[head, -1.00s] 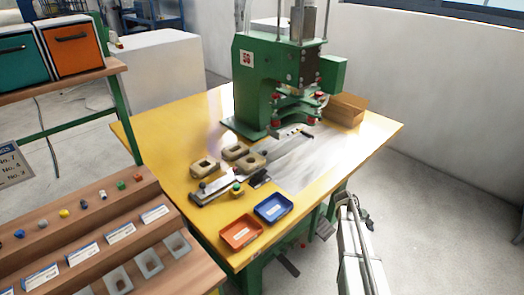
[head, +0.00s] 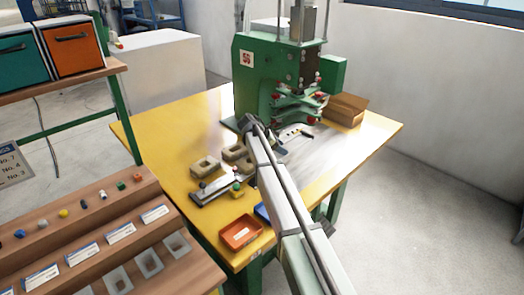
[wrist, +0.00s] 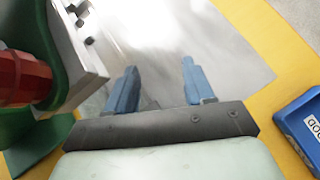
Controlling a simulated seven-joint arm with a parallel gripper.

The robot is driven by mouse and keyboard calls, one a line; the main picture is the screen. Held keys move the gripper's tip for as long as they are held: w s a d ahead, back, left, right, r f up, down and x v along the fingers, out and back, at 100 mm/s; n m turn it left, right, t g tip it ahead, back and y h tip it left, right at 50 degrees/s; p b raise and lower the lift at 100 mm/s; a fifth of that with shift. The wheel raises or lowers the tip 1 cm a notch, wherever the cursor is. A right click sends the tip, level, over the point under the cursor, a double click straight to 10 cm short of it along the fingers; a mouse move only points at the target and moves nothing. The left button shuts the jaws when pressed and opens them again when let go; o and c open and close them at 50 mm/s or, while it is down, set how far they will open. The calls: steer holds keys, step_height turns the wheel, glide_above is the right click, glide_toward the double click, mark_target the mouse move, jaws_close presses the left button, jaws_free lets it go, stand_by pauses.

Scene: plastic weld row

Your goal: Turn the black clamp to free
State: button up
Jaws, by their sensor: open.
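My gripper (wrist: 158,88) is open in the wrist view, with its two blue fingers apart and nothing between them. It is above a shiny grey plate on the table. In the head view my arm reaches across the front of the table and its fingers cannot be made out. The metal slide fixture (head: 212,190) lies on the table left of my arm. The black clamp at the fixture's front end is hidden behind my arm in the head view, and I cannot pick it out in the wrist view.
A green press (head: 255,85) stands at the back of the yellow table (head: 165,135). Several tan blocks (head: 206,165) lie beside the fixture. An orange-red tray (head: 240,233) is at the front edge. A blue tray (wrist: 308,130) is partly behind my arm. A cardboard box (head: 345,108) stands back right.

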steer(key=a+r+n+t+y, duration=0.1)
steer(key=a+r+n, duration=0.3)
steer(key=a, duration=1.2)
steer(key=x, duration=1.3)
steer(key=shift+d, duration=0.25)
steer(key=shift+c, duration=0.3)
jaws_close()
